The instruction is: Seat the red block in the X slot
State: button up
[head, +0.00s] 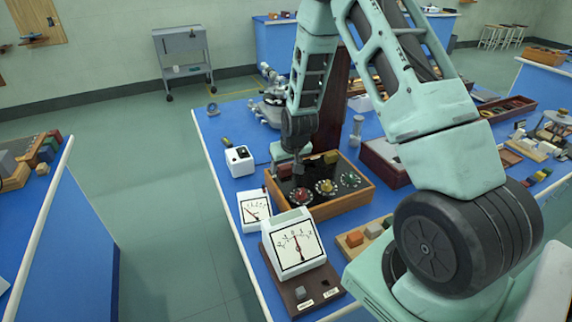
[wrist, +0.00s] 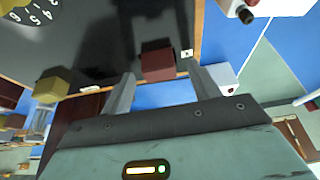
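The red block (wrist: 157,61) sits at the edge of the black panel (wrist: 110,30) in the wrist view. In the head view it shows as a dark red block (head: 285,171) at the back left of the wooden-framed panel box (head: 345,204). My gripper (wrist: 161,72) is open, its fingers apart on either side of the red block, with a visible gap on both sides. In the head view my gripper (head: 299,170) is low over the panel's back left. I cannot make out the X slot.
A yellow block (head: 331,157) stands at the panel's back edge. The panel carries red, yellow and green dials (head: 302,196). Two white meters (head: 293,243) stand in front, and a white box (head: 239,160) stands left. A wooden tray of blocks (head: 352,247) is at the right.

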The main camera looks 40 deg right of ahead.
jog(key=shift+r, duration=0.1)
jog(key=b+v, duration=0.2)
jog(key=v, duration=1.5)
